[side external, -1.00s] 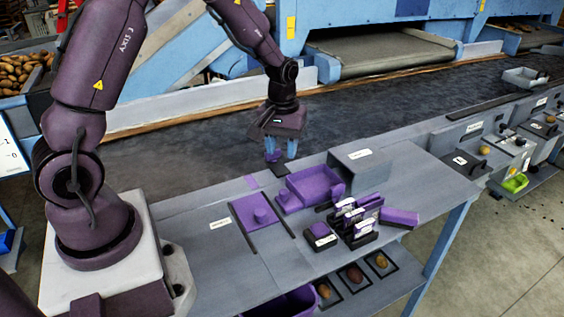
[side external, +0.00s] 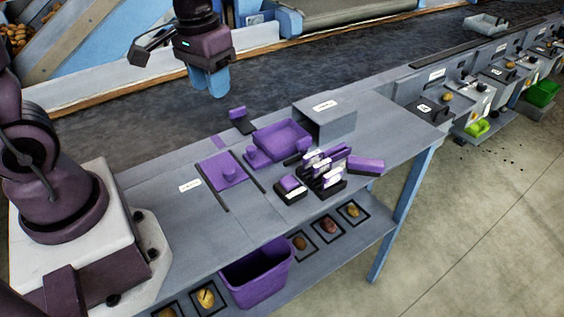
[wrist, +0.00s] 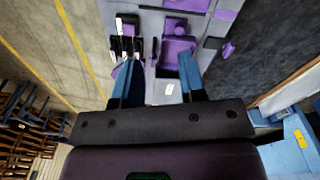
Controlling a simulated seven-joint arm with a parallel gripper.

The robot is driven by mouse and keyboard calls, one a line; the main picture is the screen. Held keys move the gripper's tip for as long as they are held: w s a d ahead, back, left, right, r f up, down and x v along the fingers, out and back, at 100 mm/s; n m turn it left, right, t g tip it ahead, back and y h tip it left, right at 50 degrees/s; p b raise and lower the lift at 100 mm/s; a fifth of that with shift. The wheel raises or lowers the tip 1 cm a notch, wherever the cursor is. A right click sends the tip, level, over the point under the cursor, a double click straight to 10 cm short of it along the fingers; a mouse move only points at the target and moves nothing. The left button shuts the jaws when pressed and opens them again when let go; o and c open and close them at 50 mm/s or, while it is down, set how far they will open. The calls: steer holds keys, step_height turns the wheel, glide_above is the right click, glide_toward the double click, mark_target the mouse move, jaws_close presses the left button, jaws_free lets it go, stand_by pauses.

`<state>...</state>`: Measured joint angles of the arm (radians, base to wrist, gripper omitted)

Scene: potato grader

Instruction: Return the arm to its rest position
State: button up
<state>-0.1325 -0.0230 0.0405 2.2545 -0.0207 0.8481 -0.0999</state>
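My gripper (side external: 210,85) hangs in the air over the dark conveyor belt, above and behind the worktable. Its two blue fingers stand apart with nothing between them, as the wrist view shows (wrist: 157,75). Below it, a small purple block (side external: 237,113) stands at a dark plate by the table's back edge, clear of the fingers.
A grey box (side external: 328,122) stands at the table's far right end. Black holders with white and purple pieces (side external: 320,176) stand near the front edge. A purple bin (side external: 258,277) and several potatoes sit on the lower shelf. The air around my gripper looks clear.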

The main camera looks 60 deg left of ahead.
steer(key=s+d+r+m+t, duration=0.3)
steer(key=s+d+r+t, duration=0.1)
steer(key=s+r, duration=0.4)
steer(key=shift+s+d+r+t, duration=0.3)
steer(key=shift+r+t, duration=0.1)
steer(key=shift+r, duration=0.3)
